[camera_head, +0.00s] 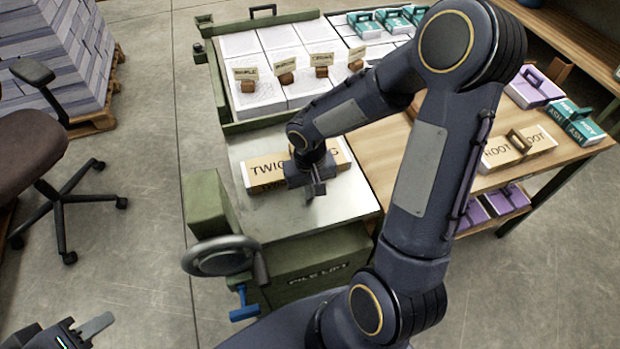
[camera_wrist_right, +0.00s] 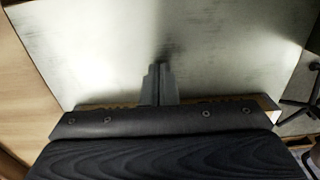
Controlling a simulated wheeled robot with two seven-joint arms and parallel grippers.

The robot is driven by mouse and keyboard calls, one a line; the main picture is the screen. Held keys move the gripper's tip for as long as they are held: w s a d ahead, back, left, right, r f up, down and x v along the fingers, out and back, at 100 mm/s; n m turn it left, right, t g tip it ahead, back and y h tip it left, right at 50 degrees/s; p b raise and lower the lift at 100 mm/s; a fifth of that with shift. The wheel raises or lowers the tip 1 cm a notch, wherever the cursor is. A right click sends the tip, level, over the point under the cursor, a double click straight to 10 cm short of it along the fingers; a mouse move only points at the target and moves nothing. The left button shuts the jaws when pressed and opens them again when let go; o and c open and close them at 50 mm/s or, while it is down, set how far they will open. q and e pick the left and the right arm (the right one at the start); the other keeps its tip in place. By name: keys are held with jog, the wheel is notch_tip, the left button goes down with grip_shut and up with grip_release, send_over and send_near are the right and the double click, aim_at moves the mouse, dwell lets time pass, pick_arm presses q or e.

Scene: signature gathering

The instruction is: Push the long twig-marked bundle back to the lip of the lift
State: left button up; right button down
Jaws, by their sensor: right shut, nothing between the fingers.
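The long bundle (camera_head: 262,178), marked TWIG with its second word mostly hidden, lies crosswise on the pale metal plate of the pile lift (camera_head: 345,208). My right gripper (camera_head: 315,192) is shut and empty, pointing down at the near side of the bundle. It covers the bundle's middle; I cannot tell whether it touches. In the right wrist view the shut fingers (camera_wrist_right: 158,84) stand over the bare plate (camera_wrist_right: 215,50). A thin strip of the bundle (camera_wrist_right: 268,103) shows behind the gripper body. My left gripper (camera_head: 92,328) is at the bottom left, partly cut off.
Behind the plate, a green-framed bed holds white stacks (camera_head: 290,60) with small tagged blocks. A wooden table (camera_head: 385,160) at right carries a ROOT bundle (camera_head: 518,149) and teal and purple packs. A green handwheel unit (camera_head: 220,255) stands at the plate's left. Bare plate lies in front.

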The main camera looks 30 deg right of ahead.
jog(key=w, duration=0.3)
jog(key=shift+w+d+r, duration=0.1)
jog(key=shift+d+r, duration=0.15)
jog(key=shift+d, duration=0.1)
jog(key=shift+w, duration=0.15)
jog(key=w+d, duration=0.1)
jog(key=w, duration=0.3)
jog(key=w+d+p, duration=0.1)
jog(key=w, duration=0.4)
jog(key=w+d, duration=0.1)
jog(key=w, duration=0.3)
jog(key=shift+w+d, duration=0.2)
jog(key=shift+w, duration=0.15)
